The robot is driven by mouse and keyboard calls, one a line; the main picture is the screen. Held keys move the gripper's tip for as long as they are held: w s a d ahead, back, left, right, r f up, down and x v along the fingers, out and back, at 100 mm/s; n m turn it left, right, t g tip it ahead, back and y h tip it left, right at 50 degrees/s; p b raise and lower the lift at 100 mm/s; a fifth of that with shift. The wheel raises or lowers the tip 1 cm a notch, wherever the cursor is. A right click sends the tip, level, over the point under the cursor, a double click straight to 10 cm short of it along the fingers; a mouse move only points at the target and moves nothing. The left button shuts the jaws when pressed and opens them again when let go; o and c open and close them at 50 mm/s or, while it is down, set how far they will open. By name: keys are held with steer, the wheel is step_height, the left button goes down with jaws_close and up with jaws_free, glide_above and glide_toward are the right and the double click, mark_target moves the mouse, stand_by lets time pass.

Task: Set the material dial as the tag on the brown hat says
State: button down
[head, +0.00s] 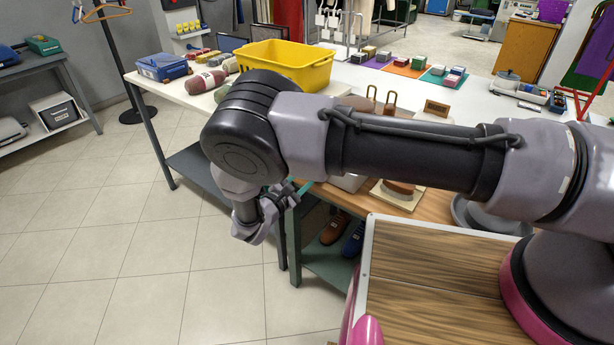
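I cannot make out a brown hat, its tag or a material dial in the head view. A brown rounded thing (357,103) shows just above my arm on the table, mostly hidden, and I cannot tell what it is. My gripper (284,198) hangs beside the table's left edge, above the floor and near a table leg. It is small and turned, so I cannot tell whether its fingers are open. My arm crosses the middle of the view and hides much of the tabletop.
A yellow bin (285,62), a blue box (161,67) and rolled bundles (206,80) stand on the white table. A brush on a board (398,194) lies on the wooden tabletop. Shoes (335,228) stand on the shelf below. The tiled floor (110,240) at left is clear.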

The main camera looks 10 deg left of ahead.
steer(key=m, duration=1)
stand_by(0.5)
steer(key=shift+c, duration=2.3)
jaws_free()
